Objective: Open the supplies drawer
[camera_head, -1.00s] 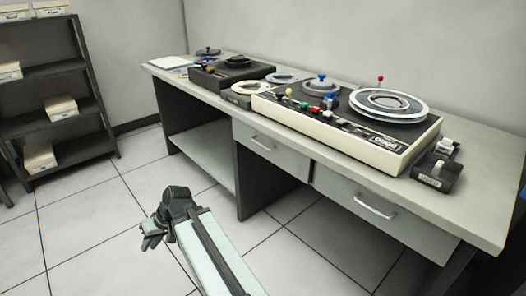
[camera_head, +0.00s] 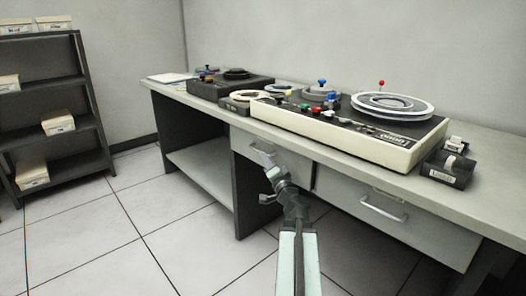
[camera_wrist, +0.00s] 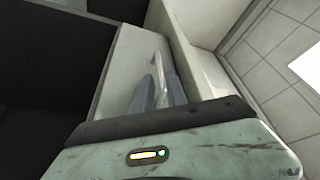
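The desk has two pale drawers, a left one (camera_head: 240,140) and a right one (camera_head: 345,190), each with a metal handle. No readable label shows which is the supplies drawer. Both fronts look closed. My gripper (camera_head: 264,158) is at the left drawer's front, overlapping its handle in the head view. In the wrist view, the gripper's two grey fingers (camera_wrist: 160,92) stand apart, pointing at the pale drawer front (camera_wrist: 125,62). The bar handle (camera_wrist: 157,60) lies ahead of and in line with the gap between them. I cannot tell whether they touch it.
A large tape machine (camera_head: 345,140), a smaller dark machine (camera_head: 228,84) and a tape dispenser (camera_head: 446,168) stand on the desktop (camera_head: 490,185). The right drawer's handle (camera_head: 384,209) is to the right of my arm. A dark shelf (camera_head: 55,105) with boxes stands left. Open tiled floor lies in front.

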